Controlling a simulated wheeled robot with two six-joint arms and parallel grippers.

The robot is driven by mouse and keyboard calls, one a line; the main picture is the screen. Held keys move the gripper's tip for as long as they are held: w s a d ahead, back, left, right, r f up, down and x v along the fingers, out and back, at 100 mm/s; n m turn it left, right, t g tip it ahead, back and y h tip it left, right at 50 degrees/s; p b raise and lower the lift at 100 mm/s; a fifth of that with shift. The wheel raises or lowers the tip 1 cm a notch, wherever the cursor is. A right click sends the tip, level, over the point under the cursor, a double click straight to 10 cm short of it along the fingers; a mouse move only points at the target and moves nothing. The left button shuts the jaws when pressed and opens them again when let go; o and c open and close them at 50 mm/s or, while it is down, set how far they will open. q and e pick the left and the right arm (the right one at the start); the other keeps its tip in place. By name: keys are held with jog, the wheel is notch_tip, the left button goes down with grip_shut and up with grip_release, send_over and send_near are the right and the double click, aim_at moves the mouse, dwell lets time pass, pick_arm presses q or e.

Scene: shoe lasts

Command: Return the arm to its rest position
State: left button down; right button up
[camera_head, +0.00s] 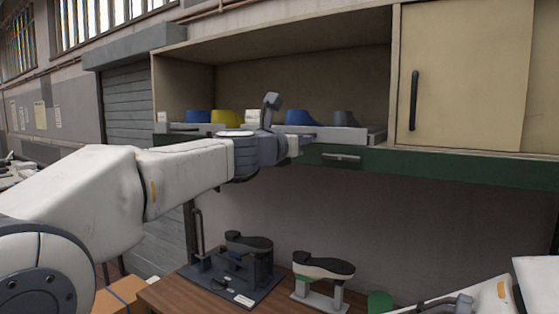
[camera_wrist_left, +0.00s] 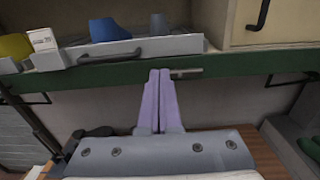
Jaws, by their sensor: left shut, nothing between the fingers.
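My left arm (camera_head: 185,172) reaches in from the left, raised in front of the open shelf. My left gripper (camera_head: 306,138) is partly hidden behind its wrist in the head view. In the left wrist view its two purple fingers (camera_wrist_left: 159,78) are together with nothing between them, pointing towards the green shelf edge. Part of my right arm (camera_head: 480,300) shows at the lower right, with a grey part at its end. Its fingers cannot be made out.
A dark stand (camera_head: 240,271) and a shoe-shaped fixture (camera_head: 322,268) stand on the wooden bench (camera_head: 168,296) below.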

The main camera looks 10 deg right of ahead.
pick_arm(q)
jog(key=a+f+m+g+y, duration=0.25)
jog(key=a+f+m, duration=0.25)
jog(key=a+f, duration=0.45)
jog(key=a+f+m+g+y, duration=0.1)
jog(key=a+f+m+y, duration=0.4)
jog(key=f, duration=0.7)
jog(key=s+a+f+m+g+y, duration=0.2)
jog(key=s+a+f+m, duration=0.4)
jog(key=a+f, duration=0.3)
jog(key=s+a+f+m+g+y, duration=0.1)
jog(key=s+a+f+m+g, duration=0.1)
jog(key=s+a+f+m, duration=0.5)
jog(key=s+a+f+m+g+y, duration=0.2)
jog(key=s+a+f+m+g, duration=0.15)
jog(key=s+a+f, duration=0.65)
jog(key=s+d+m+g+b, duration=0.1)
jog(key=s+d+m+b, duration=0.6)
jog(key=s+d, duration=0.7)
jog(key=shift+s+d+m+g+h+b, duration=0.2)
jog(key=shift+d+m+g+h+b, duration=0.25)
jog(key=shift+d, duration=0.3)
